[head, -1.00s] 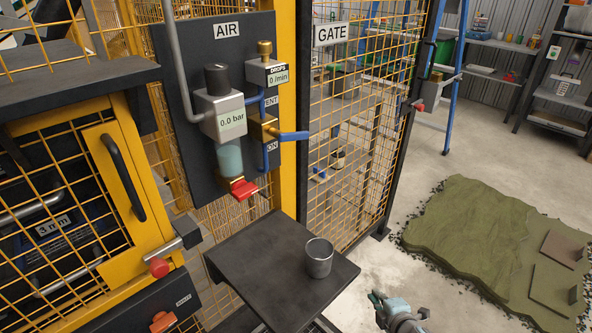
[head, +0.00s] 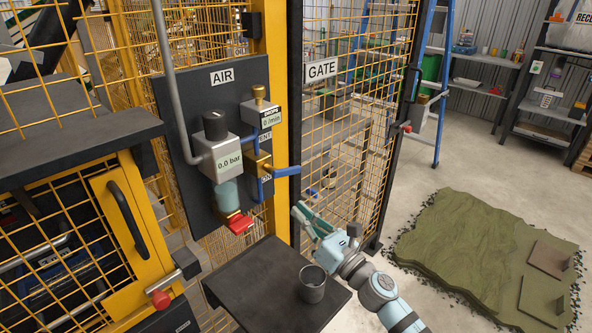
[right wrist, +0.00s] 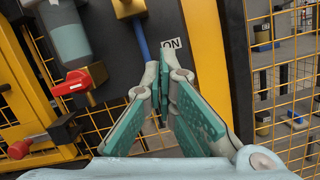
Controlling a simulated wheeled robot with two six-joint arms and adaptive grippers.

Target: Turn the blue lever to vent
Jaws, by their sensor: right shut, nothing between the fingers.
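The blue lever (head: 287,171) sticks out to the right, roughly level, from a brass valve (head: 262,160) on the dark AIR panel. The VENT label (head: 265,137) is partly hidden above the valve, and the ON label shows in the right wrist view (right wrist: 172,44). My right gripper (head: 299,209) is below the lever's free end, apart from it, with its fingers together and empty. In the right wrist view its fingertips (right wrist: 162,75) point toward the panel below the brass valve (right wrist: 127,8). The lever's handle is not clearly visible there. My left gripper is not in view.
A red handle (head: 240,224) sits below the bowl of the regulator reading 0.0 bar (head: 228,162). The mesh gate (head: 345,120) stands close on the right.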

